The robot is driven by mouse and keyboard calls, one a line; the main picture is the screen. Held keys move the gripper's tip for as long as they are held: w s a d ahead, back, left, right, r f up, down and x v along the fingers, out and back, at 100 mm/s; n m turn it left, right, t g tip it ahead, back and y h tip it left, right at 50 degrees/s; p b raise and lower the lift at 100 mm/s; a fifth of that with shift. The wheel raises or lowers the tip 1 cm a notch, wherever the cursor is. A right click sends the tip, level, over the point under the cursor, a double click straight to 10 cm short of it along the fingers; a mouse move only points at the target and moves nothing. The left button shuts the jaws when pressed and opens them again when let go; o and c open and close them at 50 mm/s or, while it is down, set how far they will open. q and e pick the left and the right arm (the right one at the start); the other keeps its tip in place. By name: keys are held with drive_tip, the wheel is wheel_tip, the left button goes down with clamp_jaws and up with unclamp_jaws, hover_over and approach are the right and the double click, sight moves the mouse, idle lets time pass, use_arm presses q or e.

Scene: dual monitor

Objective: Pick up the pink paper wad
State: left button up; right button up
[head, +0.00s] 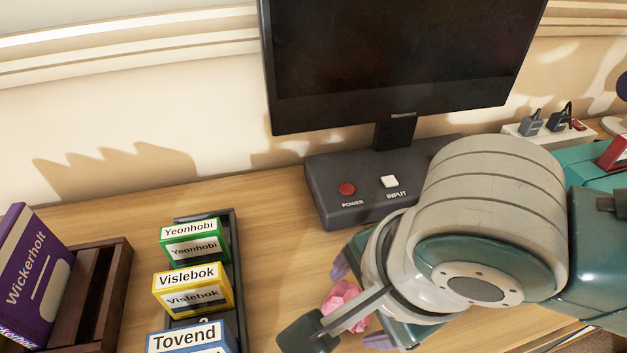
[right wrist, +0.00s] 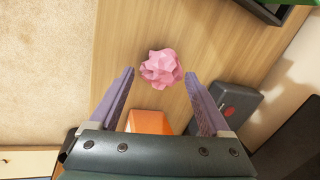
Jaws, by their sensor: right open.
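The pink paper wad (head: 345,303) lies on the wooden desk in front of the monitor base, partly covered by my right arm in the head view. In the right wrist view the crumpled wad (right wrist: 161,69) shows whole, between and slightly beyond the fingertips. My right gripper (right wrist: 160,76) is open, with one purple finger on each side of the wad and a gap on both sides. In the head view my right gripper (head: 359,306) is mostly hidden by its own wrist. My left gripper is not in view.
A monitor (head: 400,55) stands on a dark base (head: 330,190) with a red power button and a white input button. A dark tray (head: 237,270) holds green, yellow and blue boxes. A wooden rack (head: 122,262) is at left. An orange object (right wrist: 150,121) lies near the right gripper.

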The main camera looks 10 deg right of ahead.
drive_tip(key=shift+x, duration=1.05)
drive_tip(key=shift+c, duration=0.2)
drive_tip(key=c, duration=0.9)
